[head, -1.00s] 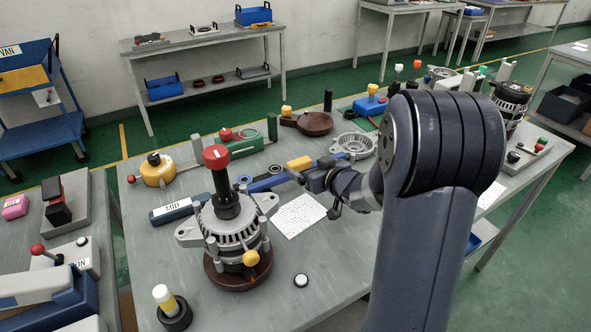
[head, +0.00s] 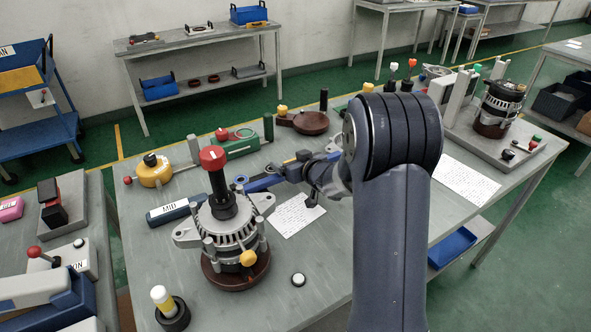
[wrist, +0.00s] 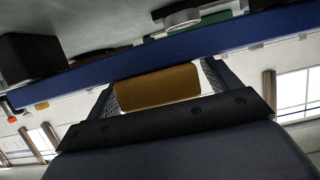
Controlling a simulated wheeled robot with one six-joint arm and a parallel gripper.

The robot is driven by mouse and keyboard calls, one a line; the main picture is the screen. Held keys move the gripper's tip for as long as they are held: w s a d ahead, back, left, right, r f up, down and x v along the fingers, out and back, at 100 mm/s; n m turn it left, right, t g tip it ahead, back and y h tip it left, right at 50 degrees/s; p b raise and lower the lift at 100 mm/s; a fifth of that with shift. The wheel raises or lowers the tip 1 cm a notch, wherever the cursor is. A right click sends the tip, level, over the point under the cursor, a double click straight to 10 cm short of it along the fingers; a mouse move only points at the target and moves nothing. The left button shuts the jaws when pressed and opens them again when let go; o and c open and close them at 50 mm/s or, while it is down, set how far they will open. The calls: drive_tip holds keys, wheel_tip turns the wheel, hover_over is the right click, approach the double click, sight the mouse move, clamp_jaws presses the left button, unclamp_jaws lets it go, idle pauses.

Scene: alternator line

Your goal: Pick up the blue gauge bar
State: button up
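The blue gauge bar (head: 262,184) lies across the table behind the alternator; in the head view part of it is hidden. In the wrist view the long blue bar (wrist: 75,81) crosses the upper picture, with a yellow grip (wrist: 157,84) at its middle. My gripper (head: 293,171) is at the bar's right part in the head view. In the wrist view my gripper's fingers (wrist: 159,72) stand on either side of the yellow grip, very close to it. I cannot tell whether they press on it, or whether the bar touches the table.
The alternator (head: 228,225) with its red-topped black post stands close in front of the bar. A blue piece labelled MID (head: 168,211) lies to its left. A white paper (head: 296,216) lies right of the alternator. A yellow round fixture (head: 154,172) and green block (head: 238,146) stand behind.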

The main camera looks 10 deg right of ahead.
drive_tip(key=c, duration=1.2)
drive_tip(key=shift+r, duration=0.1)
drive_tip(key=shift+c, duration=0.2)
